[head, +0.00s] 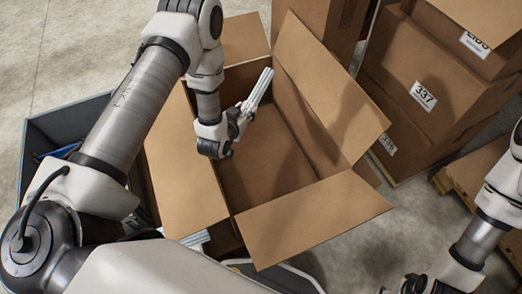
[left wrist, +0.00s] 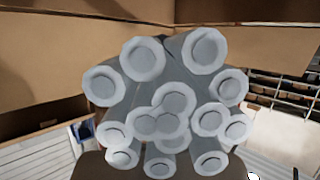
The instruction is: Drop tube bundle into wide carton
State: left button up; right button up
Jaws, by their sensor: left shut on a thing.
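The tube bundle (head: 260,88) is a sheaf of pale grey-white tubes. My left gripper (head: 241,114) is shut on it and holds it tilted over the open mouth of the wide carton (head: 330,88). The carton is brown, with its flaps spread outward; the visible part of its floor looks bare. In the left wrist view, the round tube ends of the bundle (left wrist: 174,98) face the camera and fill the middle, with carton walls behind. My right gripper (head: 415,285) is at the bottom right edge, partly cut off, away from the carton.
Closed brown boxes (head: 425,95) are stacked on the right, near the carton's right flap. A wooden pallet (head: 470,172) lies beside them. A dark blue-grey bin (head: 62,122) stands at left, partly hidden by my left arm. Bare floor (head: 100,50) shows at upper left.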

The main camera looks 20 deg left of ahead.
pick_arm(q)
notch_tip(320, 180, down, 6)
jog(key=b, duration=0.5)
jog(key=shift+r, duration=0.1)
jog(key=o, duration=1.3)
notch_tip(320, 180, up, 10)
jog(key=shift+r, duration=0.1)
